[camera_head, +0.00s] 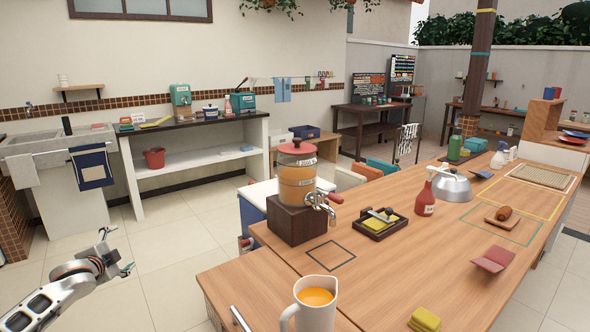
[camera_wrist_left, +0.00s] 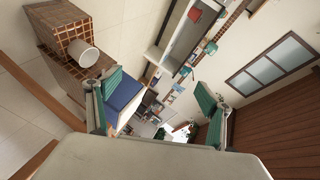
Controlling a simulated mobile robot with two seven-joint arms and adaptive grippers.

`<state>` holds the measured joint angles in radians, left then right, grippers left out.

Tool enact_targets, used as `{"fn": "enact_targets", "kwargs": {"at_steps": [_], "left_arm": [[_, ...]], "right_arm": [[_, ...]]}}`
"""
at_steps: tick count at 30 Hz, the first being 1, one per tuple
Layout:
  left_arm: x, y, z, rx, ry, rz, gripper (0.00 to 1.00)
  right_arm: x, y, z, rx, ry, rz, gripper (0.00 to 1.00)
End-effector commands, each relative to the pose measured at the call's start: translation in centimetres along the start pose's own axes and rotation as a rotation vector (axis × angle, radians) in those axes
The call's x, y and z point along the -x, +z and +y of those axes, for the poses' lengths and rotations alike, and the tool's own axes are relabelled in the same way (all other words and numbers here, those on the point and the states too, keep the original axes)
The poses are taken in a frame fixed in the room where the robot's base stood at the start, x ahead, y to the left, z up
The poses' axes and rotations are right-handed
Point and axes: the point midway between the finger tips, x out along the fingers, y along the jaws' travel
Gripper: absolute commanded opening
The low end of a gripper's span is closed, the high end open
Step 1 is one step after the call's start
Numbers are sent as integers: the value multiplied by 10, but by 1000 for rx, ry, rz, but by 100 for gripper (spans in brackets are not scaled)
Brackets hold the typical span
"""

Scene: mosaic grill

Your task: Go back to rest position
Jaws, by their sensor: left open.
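My left gripper (camera_head: 116,252) is at the lower left of the head view, over the tiled floor and away from the wooden table (camera_head: 400,278). Its two fingers are spread and nothing is between them. In the left wrist view the open fingers (camera_wrist_left: 158,108) stand wide apart, with the room's far side between them, tilted. My right gripper is in neither view.
A white mug (camera_head: 312,312) of orange liquid stands at the table's near edge. Behind it is a juice dispenser (camera_head: 297,176) on a dark wooden block (camera_head: 296,222). A yellow sponge (camera_head: 424,320) lies to the right. Open floor (camera_head: 180,270) surrounds my left gripper.

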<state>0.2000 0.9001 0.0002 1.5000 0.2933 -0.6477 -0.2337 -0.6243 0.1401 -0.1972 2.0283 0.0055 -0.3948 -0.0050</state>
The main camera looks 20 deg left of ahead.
Motion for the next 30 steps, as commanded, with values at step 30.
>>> {"fn": "enact_targets", "kwargs": {"at_steps": [30], "left_arm": [[210,-116,389,388,423,257,81]], "right_arm": [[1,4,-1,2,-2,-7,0]]}}
